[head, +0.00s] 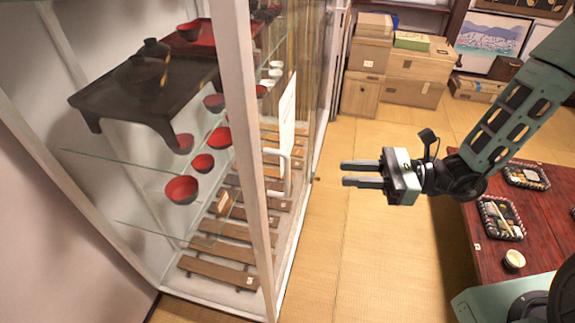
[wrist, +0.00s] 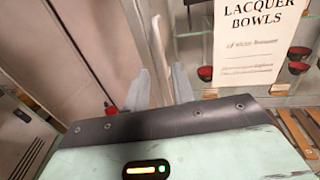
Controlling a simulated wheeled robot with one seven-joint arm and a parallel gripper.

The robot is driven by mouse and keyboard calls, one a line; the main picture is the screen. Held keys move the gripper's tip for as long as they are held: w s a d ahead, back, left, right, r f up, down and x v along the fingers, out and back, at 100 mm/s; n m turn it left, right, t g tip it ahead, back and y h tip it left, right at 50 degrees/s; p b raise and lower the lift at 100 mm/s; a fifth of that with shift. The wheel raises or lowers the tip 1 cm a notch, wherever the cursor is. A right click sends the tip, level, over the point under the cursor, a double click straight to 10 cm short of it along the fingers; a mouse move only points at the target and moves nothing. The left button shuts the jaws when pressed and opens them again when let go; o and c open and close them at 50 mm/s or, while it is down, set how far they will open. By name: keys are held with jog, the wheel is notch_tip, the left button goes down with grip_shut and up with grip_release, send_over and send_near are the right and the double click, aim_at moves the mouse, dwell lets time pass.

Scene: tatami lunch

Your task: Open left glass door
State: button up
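The glass cabinet (head: 243,110) stands on the left in the head view, with a white frame and glass panes. A white D-shaped handle (head: 288,175) stands out from its glass front, below a white sign (head: 287,108). My gripper (head: 344,173) is to the right of the handle, apart from it, with its fingers pointing left towards the cabinet. The two fingers are parted with nothing between them. In the wrist view the fingers (wrist: 158,88) show parted, and a pale upright bar (wrist: 158,42), likely the handle, is beyond them. The glass front looks closed; the door edges are hard to make out.
Lacquer bowls (head: 182,189) and a dark low table (head: 140,85) are inside the cabinet. A red table (head: 490,262) with food trays stands at the right. The tatami floor (head: 365,255) between cabinet and table is clear.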

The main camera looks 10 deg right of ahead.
jog(key=p, duration=0.3)
send_over(287, 192)
jog(key=shift+w, duration=0.25)
grip_shut()
